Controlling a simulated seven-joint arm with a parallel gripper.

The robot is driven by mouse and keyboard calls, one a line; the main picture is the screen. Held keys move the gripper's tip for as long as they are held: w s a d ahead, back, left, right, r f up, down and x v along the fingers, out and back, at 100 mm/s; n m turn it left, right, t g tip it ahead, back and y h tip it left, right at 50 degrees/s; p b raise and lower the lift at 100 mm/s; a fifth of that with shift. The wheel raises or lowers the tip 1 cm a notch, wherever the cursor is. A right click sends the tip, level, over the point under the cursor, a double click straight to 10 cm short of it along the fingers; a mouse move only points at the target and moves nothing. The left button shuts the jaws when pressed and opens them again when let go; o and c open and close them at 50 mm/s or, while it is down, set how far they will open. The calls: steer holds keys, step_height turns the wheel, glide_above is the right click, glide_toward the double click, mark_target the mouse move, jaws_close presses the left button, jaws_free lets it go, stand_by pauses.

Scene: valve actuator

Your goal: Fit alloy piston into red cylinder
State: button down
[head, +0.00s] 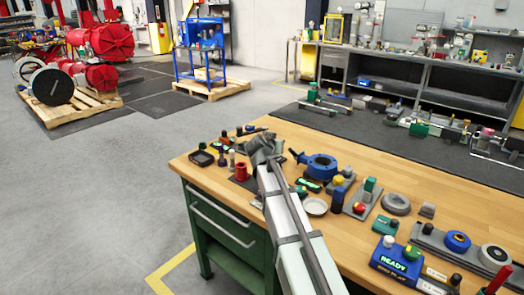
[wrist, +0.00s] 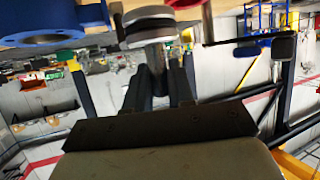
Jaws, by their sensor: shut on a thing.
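My gripper (head: 264,146) is over the left end of the wooden workbench in the head view. In the wrist view its two dark fingers (wrist: 160,88) are shut on the grey metal alloy piston (wrist: 148,24), whose round, dark-banded head sticks out past the fingertips. In the head view I cannot pick the piston out clearly from the grey gripper. The small red cylinder (head: 241,171) stands on the bench just left of and below my gripper. A red part (wrist: 187,6) shows at the top of the wrist view beside the piston head; the piston appears outside it.
A blue round valve body (head: 322,166) stands right of my gripper; blue also shows in the wrist view (wrist: 55,18). Small parts and a dark tray (head: 202,158) crowd the left end. A white dish (head: 316,207) lies beside my arm. Bare wood (head: 395,165) shows farther right.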

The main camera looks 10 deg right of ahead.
steer(key=w+r+n+y, duration=0.1)
steer(key=w, duration=1.1)
steer(key=shift+w+t, duration=0.15)
steer(key=shift+t, duration=0.15)
steer(key=shift+f, duration=2.8)
steer(key=shift+f, duration=1.6)
steer(key=c, duration=0.9)
jaws_free()
steer(key=shift+f, duration=0.1)
